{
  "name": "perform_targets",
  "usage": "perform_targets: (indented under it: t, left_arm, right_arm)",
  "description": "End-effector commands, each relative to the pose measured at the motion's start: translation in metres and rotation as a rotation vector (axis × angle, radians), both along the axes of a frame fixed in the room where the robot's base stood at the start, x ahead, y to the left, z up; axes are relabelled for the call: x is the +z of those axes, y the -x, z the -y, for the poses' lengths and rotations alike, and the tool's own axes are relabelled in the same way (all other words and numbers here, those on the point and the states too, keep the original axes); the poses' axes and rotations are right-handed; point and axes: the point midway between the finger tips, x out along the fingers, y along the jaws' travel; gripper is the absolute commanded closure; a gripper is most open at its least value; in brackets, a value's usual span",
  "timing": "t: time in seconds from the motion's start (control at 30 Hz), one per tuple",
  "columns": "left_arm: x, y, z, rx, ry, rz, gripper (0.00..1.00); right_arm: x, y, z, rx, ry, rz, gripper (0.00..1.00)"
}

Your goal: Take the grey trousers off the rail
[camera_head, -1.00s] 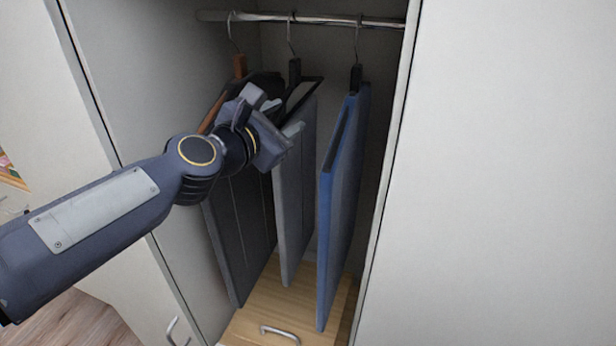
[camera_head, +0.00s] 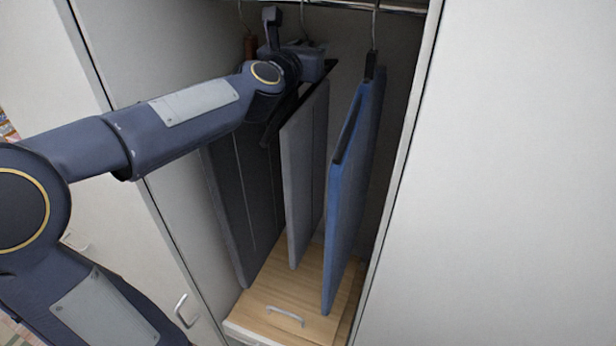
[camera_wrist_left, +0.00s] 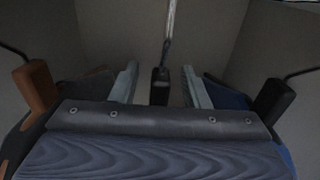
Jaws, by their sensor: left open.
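The grey trousers (camera_head: 306,170) hang folded on the middle hanger, between dark trousers (camera_head: 245,200) on the left and blue trousers (camera_head: 350,190) on the right. My left gripper (camera_head: 316,64) is high in the wardrobe, at the top of the middle hanger, and hides part of it. In the left wrist view the gripper (camera_wrist_left: 160,88) is open, with one finger on each side of the black hanger neck (camera_wrist_left: 160,78). I cannot tell whether the fingers touch it. The rail (camera_head: 400,6) shows at the top edge. My right gripper is not in view.
A brown hanger neck (camera_wrist_left: 37,88) and another black one (camera_wrist_left: 272,103) stand left and right in the wrist view. A wooden drawer top (camera_head: 285,290) lies below the clothes. The white wardrobe side (camera_head: 400,170) closes the right of the opening.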

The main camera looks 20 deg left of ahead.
Motion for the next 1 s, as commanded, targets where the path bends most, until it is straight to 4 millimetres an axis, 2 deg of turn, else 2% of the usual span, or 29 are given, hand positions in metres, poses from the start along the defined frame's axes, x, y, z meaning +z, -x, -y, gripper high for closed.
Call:
perform_targets:
  t: [0.17, 0.5, 1.0]
  left_arm:
    - [-0.0001, 0.0001, -0.0001, 0.000, -0.001, 0.000, 0.58]
    - [-0.0002, 0.0004, -0.0001, 0.000, -0.002, 0.000, 1.00]
    - [-0.0002, 0.0005, 0.0000, 0.000, -0.002, 0.000, 1.00]
  right_arm:
    - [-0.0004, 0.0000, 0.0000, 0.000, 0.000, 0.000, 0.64]
    - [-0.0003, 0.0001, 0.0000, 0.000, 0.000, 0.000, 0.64]
    - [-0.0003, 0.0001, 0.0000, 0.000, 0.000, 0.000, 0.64]
